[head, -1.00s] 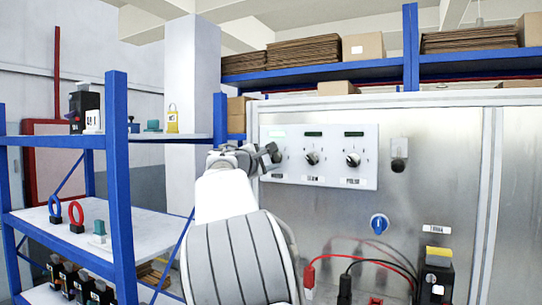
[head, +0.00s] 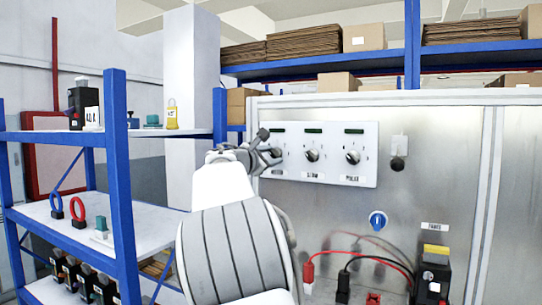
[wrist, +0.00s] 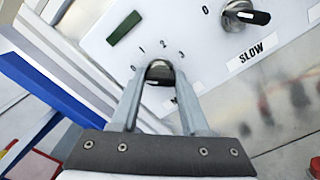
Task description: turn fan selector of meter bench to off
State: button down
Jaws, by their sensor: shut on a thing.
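A white panel (head: 333,140) on the meter bench (head: 450,170) carries three dark selector knobs in a row, each under a small green display. My gripper (head: 268,150) is at the left knob. In the wrist view its two fingers (wrist: 158,82) are shut on this dark round knob (wrist: 160,72), one on each side. The scale around it reads 0, 1, 2, 3. Its label is mostly hidden behind the right finger, and I cannot tell where its pointer stands. The middle knob (head: 312,155) is labelled SLOW and stands clear of the gripper, as does the right knob (head: 353,157).
A blue knob (head: 378,221) sits lower on the bench front. Red and black leads (head: 375,262) hang beneath it, beside a black device (head: 432,275). A blue-framed shelf (head: 118,190) with small parts stands left of my arm. Boxes lie on a high shelf behind.

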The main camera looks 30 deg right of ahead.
jog(key=shift+c, duration=2)
grip_release()
jog(key=shift+s+a+f+b, duration=0.15)
jog(key=shift+a+b, duration=0.15)
jog(key=shift+a, duration=0.15)
jog(key=b+v, duration=0.5)
jog(key=v, duration=1.1)
jog(key=shift+s+a, duration=0.15)
jog(key=shift+s, duration=0.1)
